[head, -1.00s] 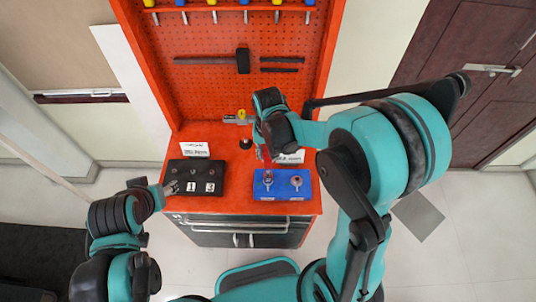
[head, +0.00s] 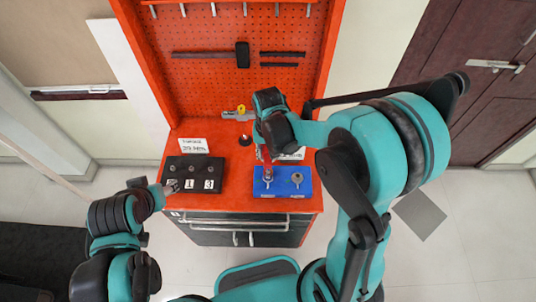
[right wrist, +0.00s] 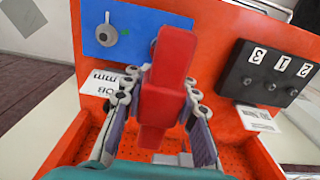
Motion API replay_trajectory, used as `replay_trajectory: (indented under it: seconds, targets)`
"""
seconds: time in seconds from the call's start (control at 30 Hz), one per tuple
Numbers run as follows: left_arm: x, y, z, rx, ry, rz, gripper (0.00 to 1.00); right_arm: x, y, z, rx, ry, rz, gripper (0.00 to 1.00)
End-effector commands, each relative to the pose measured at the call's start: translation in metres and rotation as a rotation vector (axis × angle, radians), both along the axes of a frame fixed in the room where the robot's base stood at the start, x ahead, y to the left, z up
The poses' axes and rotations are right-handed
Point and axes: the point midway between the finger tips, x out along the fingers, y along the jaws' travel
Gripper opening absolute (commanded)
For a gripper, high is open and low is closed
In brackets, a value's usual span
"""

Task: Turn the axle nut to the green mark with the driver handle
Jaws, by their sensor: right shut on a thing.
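The red driver handle (right wrist: 168,85) is held between the two fingers of my right gripper (right wrist: 160,95) in the right wrist view. In the head view the handle (head: 267,160) stands roughly upright over the left fitting of the blue block (head: 283,192), below my right gripper (head: 265,148). Its lower end and the fitting there are mostly hidden, so contact is unclear. A grey nut-like fitting (head: 297,179) sits bare on the block's right side; it also shows in the right wrist view (right wrist: 106,36).
The black block (head: 193,185) numbered 2, 1, 3 stands left on the orange bench (head: 235,190). A dark knob (head: 245,140) and a grey tool (head: 238,115) lie toward the tool-hung pegboard (head: 215,85). Bench between the blocks is clear.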

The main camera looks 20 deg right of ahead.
Motion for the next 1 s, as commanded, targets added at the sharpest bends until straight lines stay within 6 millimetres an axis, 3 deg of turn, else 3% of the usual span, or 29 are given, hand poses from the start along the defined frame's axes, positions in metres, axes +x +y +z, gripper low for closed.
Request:
replay_trajectory:
  seconds: [0.2, 1.0]
  targets:
    - [0.0, 0.0, -0.007, 0.0, 0.0, 0.0, 0.53, 0.0, 0.0, -0.006, 0.0, 0.0, -0.035, 0.0]
    - [0.0, 0.0, -0.025, 0.0, 0.0, 0.0, 0.53, 0.0, 0.0, -0.005, 0.0, 0.0, -1.366, 0.0]
